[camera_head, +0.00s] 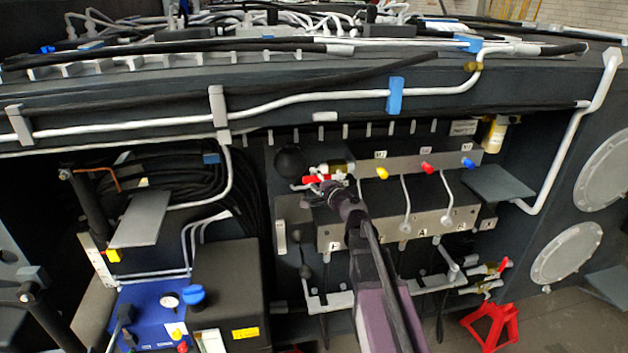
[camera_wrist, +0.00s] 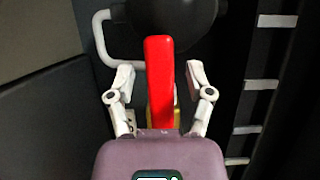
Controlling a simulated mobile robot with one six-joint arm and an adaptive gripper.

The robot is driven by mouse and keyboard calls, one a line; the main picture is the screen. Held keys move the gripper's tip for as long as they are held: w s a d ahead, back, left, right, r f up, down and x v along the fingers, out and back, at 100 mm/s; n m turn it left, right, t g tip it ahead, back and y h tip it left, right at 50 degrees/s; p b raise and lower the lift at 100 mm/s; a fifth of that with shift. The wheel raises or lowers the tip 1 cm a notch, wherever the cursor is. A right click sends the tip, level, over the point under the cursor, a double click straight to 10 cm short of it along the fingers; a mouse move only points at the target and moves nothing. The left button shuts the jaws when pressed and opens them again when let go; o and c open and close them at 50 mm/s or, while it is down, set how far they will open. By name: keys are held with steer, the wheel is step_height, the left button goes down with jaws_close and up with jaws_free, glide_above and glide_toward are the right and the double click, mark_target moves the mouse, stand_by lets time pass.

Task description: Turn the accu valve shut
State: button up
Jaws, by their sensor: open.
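The accu valve's red lever (camera_wrist: 160,85) stands upright in the wrist view, between the two fingers of my gripper (camera_wrist: 160,72). The fingers are open, one on each side, with a visible gap to the lever. A bit of yellow brass fitting (camera_wrist: 177,112) shows behind it. The black round accumulator (camera_wrist: 165,20) is just beyond. In the head view my gripper (camera_head: 322,184) is at the red lever (camera_head: 309,180), just below right of the black accumulator ball (camera_head: 290,162). The arm hides part of the valve there.
A manifold block (camera_head: 360,228) with yellow, red and blue fittings lies to the right. White pipes cross the chassis above. A bundle of black hoses (camera_head: 195,172) hangs at the left. A white pipe (camera_wrist: 101,38) runs close left of the lever.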

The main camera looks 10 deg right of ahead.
steer(key=shift+w, duration=0.15)
jaws_close()
